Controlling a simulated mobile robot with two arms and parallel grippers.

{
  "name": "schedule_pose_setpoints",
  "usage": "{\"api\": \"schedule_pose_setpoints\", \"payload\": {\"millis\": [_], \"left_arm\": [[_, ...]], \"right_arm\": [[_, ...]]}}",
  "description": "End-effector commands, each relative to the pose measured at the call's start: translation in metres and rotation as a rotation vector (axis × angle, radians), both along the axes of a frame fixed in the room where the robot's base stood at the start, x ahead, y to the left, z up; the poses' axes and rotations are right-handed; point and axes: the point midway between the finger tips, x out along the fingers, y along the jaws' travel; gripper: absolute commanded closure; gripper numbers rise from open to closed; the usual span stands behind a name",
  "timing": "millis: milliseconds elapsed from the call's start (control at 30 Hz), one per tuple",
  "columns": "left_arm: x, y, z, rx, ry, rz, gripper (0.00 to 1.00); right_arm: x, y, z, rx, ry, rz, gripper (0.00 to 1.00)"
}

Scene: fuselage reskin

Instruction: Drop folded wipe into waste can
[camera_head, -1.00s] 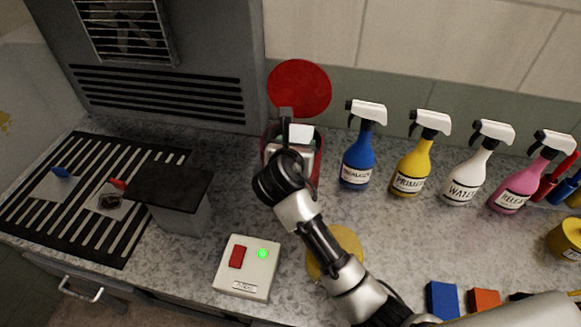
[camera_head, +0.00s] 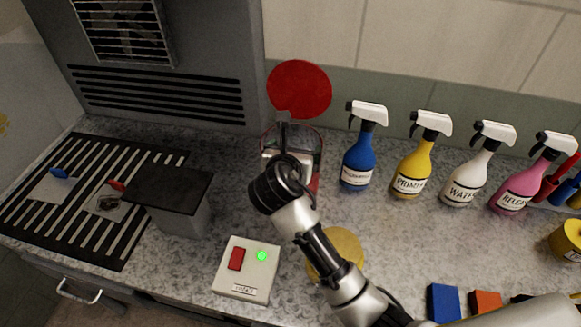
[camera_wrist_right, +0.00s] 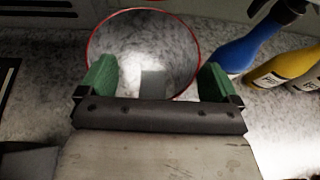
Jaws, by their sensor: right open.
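The waste can (camera_head: 318,150) is red-rimmed, with its round red lid (camera_head: 300,88) raised behind it. In the right wrist view the can's open mouth (camera_wrist_right: 125,60) lies between and beyond my fingers. My right gripper (camera_head: 292,135) is above the can, its green fingers (camera_wrist_right: 158,80) apart with nothing between them. A small grey square patch (camera_wrist_right: 152,84) shows inside the can; it may be the folded wipe, but I cannot tell for sure. No wipe shows in the head view. My left gripper is not in view.
Blue (camera_head: 358,160), yellow (camera_head: 411,165), white (camera_head: 466,175) and pink (camera_head: 517,188) spray bottles stand right of the can. A switch box (camera_head: 247,268) with a green light is in front. A dark-topped grey bin (camera_head: 180,215) and slotted grate (camera_head: 60,220) are left.

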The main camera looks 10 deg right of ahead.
Motion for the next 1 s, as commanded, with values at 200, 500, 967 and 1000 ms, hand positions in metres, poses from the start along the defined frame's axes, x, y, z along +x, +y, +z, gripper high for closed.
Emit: {"api": "schedule_pose_setpoints", "payload": {"millis": [200,500,967,1000], "left_arm": [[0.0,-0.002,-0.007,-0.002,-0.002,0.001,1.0],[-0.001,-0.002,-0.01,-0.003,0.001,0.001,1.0],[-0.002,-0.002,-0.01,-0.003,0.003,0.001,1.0],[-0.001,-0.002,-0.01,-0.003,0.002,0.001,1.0]], "right_arm": [[-0.039,0.021,0.018,0.007,-0.006,0.01,0.07],[-0.069,0.035,0.034,0.005,-0.007,0.01,0.07],[-0.071,0.036,0.035,0.004,-0.007,0.01,0.07],[-0.071,0.036,0.035,0.004,-0.007,0.01,0.07]]}}
